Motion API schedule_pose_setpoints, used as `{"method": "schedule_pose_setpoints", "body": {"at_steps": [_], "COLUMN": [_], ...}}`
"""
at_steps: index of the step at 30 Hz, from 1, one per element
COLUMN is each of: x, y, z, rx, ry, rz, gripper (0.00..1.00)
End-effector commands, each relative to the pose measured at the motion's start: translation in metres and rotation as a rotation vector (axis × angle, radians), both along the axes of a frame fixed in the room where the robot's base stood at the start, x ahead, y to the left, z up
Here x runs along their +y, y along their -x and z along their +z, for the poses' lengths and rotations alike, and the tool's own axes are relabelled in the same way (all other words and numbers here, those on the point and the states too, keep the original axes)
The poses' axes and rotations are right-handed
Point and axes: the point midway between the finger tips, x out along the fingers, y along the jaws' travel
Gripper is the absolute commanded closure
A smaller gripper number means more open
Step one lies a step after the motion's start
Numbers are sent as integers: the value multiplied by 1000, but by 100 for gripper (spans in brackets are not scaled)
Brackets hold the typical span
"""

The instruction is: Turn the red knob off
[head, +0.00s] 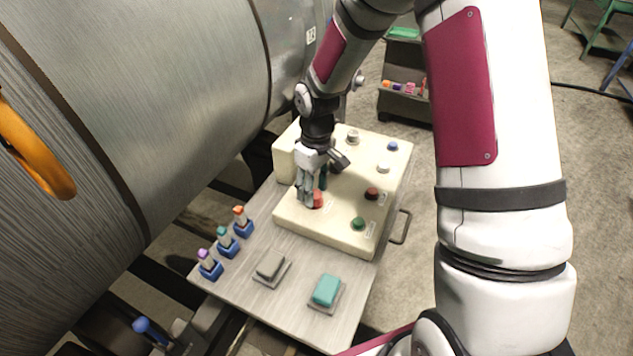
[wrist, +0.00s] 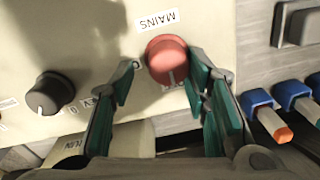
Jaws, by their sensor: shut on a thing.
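The red knob (head: 318,199) sits on the sloped face of a cream control box (head: 325,229). In the wrist view the red knob (wrist: 167,58) lies between my fingers, with a "MAINS" label beside it, upside down. My gripper (head: 313,193) reaches down onto the knob from above. In the wrist view my gripper (wrist: 167,80) has its teal-padded fingers on either side of the knob, shut on it. Part of the lettering around the knob is hidden by the fingers.
A black knob (wrist: 50,93) is left of the red one in the wrist view. Toggle switches (head: 223,237), a grey pad (head: 271,265) and a teal pad (head: 327,290) are in front. A large metal cylinder (head: 150,90) stands left.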

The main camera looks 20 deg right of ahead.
Motion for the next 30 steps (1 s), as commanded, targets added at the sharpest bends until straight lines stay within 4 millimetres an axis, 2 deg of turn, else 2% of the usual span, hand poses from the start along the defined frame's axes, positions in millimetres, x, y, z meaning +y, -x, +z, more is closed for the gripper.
{"method": "schedule_pose_setpoints", "body": {"at_steps": [1, 9, 22, 23, 24, 30], "x": [-14, -14, -14, -14, -14, -13], "y": [-1, -2, -4, -4, -4, -3], "z": [0, 0, 1, 1, 1, 1], "rx": [-1, -5, -8, -8, -8, -8], "ry": [15, 16, 15, 16, 16, 15], "rz": [8, 73, 81, 81, 80, 80], "gripper": [85, 83, 83, 53, 50, 50]}}
